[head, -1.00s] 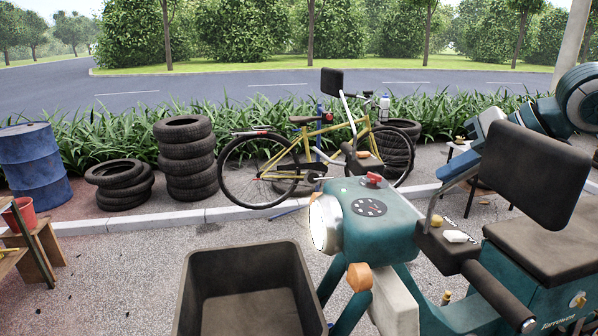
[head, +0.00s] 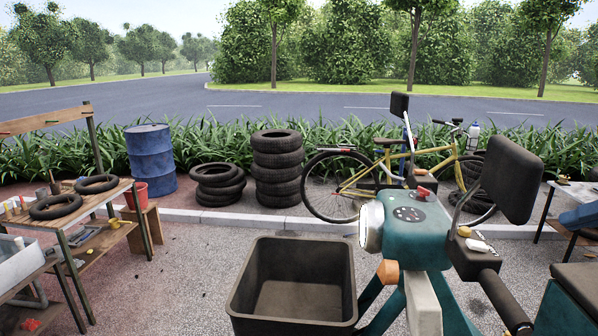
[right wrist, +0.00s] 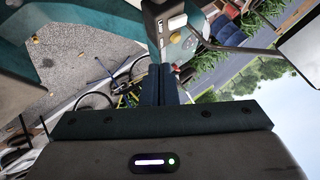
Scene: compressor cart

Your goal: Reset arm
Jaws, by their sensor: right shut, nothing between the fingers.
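My right gripper (right wrist: 160,84) shows in the right wrist view with its two dark fingers together and nothing between them. My left gripper is in neither current view. The teal scooter (head: 416,229) stands at the right of the head view, with a round headlight, black mirrors and a dark seat. In the right wrist view, teal bodywork (right wrist: 90,20) and a mirror (right wrist: 302,42) lie beyond the fingers.
An empty dark bin (head: 247,292) stands left of the scooter. A wooden bench (head: 95,235) with tyres is at the left. A blue drum (head: 151,162), stacked tyres (head: 277,170) and a yellow bicycle (head: 420,165) stand along the kerb. The paving between bench and bin is mostly clear.

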